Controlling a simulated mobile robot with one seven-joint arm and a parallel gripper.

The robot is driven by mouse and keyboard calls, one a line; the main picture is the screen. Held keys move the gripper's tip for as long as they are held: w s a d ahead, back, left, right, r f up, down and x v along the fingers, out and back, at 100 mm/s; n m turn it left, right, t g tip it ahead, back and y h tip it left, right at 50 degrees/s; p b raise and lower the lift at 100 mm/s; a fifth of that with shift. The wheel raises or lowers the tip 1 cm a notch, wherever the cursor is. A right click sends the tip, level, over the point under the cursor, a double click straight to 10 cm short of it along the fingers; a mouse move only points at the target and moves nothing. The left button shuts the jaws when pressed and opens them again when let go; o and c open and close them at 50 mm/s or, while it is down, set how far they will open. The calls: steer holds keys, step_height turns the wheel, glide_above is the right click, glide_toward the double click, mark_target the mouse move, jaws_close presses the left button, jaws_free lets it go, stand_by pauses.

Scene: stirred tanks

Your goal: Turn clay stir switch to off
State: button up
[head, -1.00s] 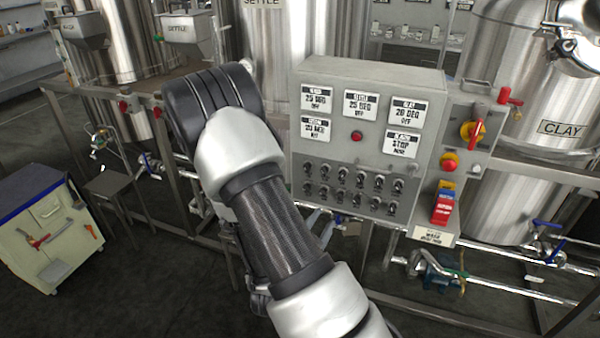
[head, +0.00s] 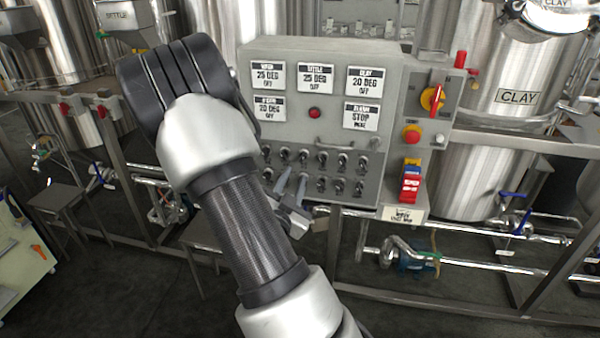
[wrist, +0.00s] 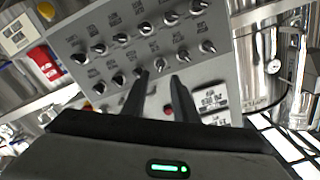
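A grey control panel (head: 328,134) carries two rows of small black toggle switches (head: 322,172). They also show in the wrist view (wrist: 138,55), which is turned so that the display labels lie below them. Their labels are too small to read, so I cannot tell which one is the clay stir switch. The clay display (head: 365,80) reads 20 DEG OFF. My gripper (head: 295,171) is in front of the panel's lower left, near the lower row. In the wrist view my gripper (wrist: 160,76) has its two dark fingers apart, with nothing visibly held between them.
Right of the switches are a red-and-yellow rotary switch (head: 432,98), a red button (head: 411,134) and a red-and-blue block (head: 410,182). A handle bar (head: 348,141) juts out above the switches. Steel pipes (head: 470,262) and rails run below. The clay tank (head: 480,150) stands behind.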

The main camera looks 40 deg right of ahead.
mark_target(302, 159)
steer(key=x, duration=0.7)
steer(key=shift+w+d, duration=0.25)
steer(key=shift+w, duration=0.05)
steer(key=shift+c, duration=0.6)
jaws_close()
